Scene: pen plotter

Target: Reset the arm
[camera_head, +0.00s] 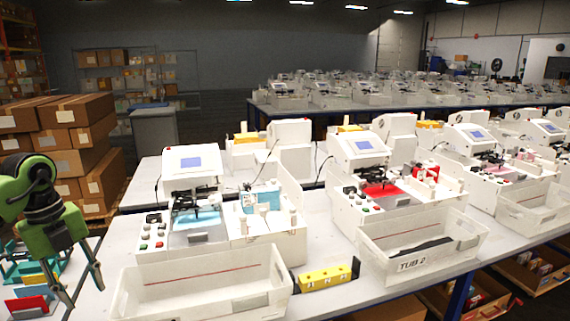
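My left gripper (84,297) hangs at the far left on a green and black arm. Its two grey fingers are spread apart and point down, with nothing seen between them. It is left of the nearest white plotter machine (189,169) and the front white tub (137,294), apart from both as far as I can tell. My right gripper is not in view. The near machine has a blue screen, buttons at its left and a light blue sheet (197,219) on its bed.
A yellow numbered block (325,278) sits between the front tub and the TUB 2 bin (440,240). A second machine (360,150) holds a red sheet (383,191). Coloured holders (30,270) stand beside my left gripper. Stacked cardboard boxes (75,135) are behind it.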

